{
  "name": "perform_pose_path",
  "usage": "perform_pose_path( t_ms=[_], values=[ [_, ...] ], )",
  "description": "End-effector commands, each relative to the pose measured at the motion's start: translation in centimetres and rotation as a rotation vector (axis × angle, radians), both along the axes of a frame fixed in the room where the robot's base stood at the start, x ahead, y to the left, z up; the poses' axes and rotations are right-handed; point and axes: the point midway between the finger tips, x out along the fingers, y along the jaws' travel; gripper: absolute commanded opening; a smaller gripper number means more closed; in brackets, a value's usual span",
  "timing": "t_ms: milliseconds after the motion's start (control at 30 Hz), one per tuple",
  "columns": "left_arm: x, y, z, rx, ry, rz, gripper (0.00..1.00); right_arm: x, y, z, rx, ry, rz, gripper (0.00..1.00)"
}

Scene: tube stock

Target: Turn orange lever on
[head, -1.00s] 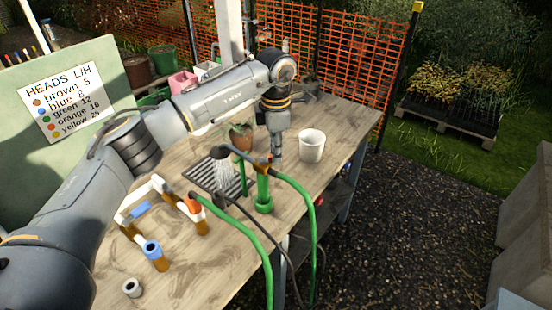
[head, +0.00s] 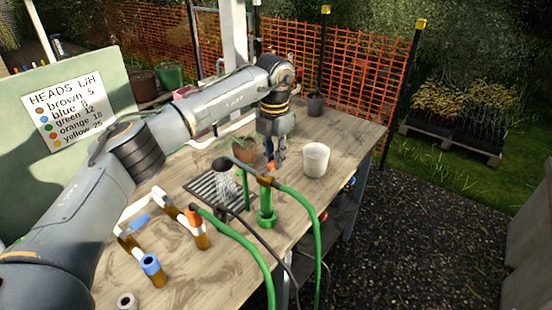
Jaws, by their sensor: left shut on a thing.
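My left gripper (head: 274,156) points down over the workbench, with its fingertips at the top of a green standpipe (head: 266,216). It is shut on a small orange lever (head: 271,166) beside the brass valve (head: 265,180); the fingers hide part of the lever. Its exact angle is too small to tell. A dark shower head (head: 222,163) left of the valve sprays water over a slotted drain. My right gripper is not in view.
A white bucket (head: 315,160) stands close right of the gripper, and a potted plant (head: 243,149) close left. Green hoses (head: 312,215) run off the front edge. A pipe frame (head: 157,222) with blue and orange fittings stands at left. A sign (head: 62,110) lists head colours.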

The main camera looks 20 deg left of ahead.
Motion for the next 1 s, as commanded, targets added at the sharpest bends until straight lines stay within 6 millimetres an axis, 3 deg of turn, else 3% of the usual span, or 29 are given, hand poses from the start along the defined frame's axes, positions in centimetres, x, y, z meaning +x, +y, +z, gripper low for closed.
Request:
perform_pose_path(
  t_ms=[567,600,700,1000],
  values=[
    [0.04,0.2,0.01,0.001,0.0,0.037,0.0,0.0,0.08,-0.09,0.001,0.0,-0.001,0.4],
    [0.04,0.2,0.01,0.001,0.0,0.037,0.18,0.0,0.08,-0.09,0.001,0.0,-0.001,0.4],
    [0.04,0.19,0.01,0.001,0.0,0.036,0.39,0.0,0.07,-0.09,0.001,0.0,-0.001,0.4],
    [0.05,0.15,0.07,0.0,-0.001,0.035,0.4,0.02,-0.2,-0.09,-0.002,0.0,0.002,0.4]
  ],
)
